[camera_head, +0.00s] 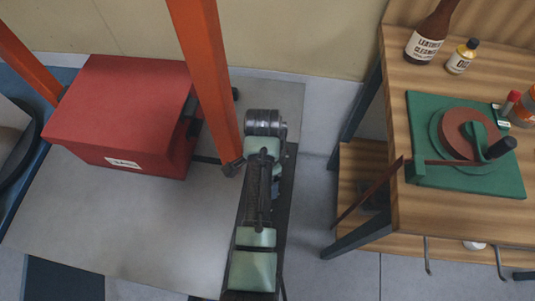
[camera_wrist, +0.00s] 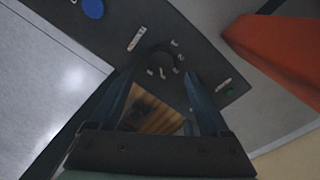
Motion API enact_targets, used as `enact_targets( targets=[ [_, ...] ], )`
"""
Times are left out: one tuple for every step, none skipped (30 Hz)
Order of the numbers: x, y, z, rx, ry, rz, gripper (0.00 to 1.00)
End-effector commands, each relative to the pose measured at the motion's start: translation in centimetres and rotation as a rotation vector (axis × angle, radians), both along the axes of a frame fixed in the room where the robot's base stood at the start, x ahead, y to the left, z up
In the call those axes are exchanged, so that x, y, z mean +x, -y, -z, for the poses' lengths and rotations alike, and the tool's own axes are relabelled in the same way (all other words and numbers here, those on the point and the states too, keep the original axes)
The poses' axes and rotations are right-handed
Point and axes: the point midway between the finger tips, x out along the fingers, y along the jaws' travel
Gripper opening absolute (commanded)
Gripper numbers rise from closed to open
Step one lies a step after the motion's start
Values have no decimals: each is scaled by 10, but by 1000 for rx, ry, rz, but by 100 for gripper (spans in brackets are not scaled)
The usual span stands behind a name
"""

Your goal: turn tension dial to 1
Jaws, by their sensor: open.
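The tension dial appears in the wrist view as a dark round knob (camera_wrist: 161,57) with small pale marks around it, on a dark panel (camera_wrist: 205,68). The marks are too small to read, and I cannot tell which one the dial points to. My gripper (camera_wrist: 160,82) is open, its two dark fingers pointing toward the panel with the knob framed between and beyond their tips. Nothing is held. I cannot tell whether a fingertip touches the panel. In the head view my arm covers this area, and neither the dial nor the fingertips can be made out.
An orange post (camera_head: 205,80) stands close to my arm. A red box (camera_head: 120,115) sits on the grey table (camera_head: 110,225). A wooden bench (camera_head: 440,220) with bottles stands right.

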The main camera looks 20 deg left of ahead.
Motion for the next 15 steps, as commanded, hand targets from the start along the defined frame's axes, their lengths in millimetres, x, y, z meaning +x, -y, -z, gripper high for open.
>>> enact_targets(
  targets=[
    [-1, 1, 12, -2, -3, 0, 81],
    [-1, 1, 17, -1, -2, -1, 81],
    [-1, 1, 23, -1, -2, -1, 81],
    [-1, 1, 27, -1, -1, -1, 81],
    [-1, 2, 31, -1, -1, -1, 81],
    [-1, 2, 35, 0, 0, -1, 81],
    [-1, 2, 38, -1, 1, -1, 81],
    [-1, 2, 40, -1, 1, -1, 81],
    [-2, 2, 43, 0, 0, -1, 81],
    [-1, 2, 44, 0, 1, -1, 81],
    [-1, 2, 45, 0, 1, -1, 81],
    [-1, 2, 46, 1, 2, -1, 81],
    [-1, 2, 46, 0, 3, -1, 81],
    [-1, 2, 47, 0, 3, -1, 81],
    [-1, 2, 47, 0, 3, -1, 81]
  ],
)
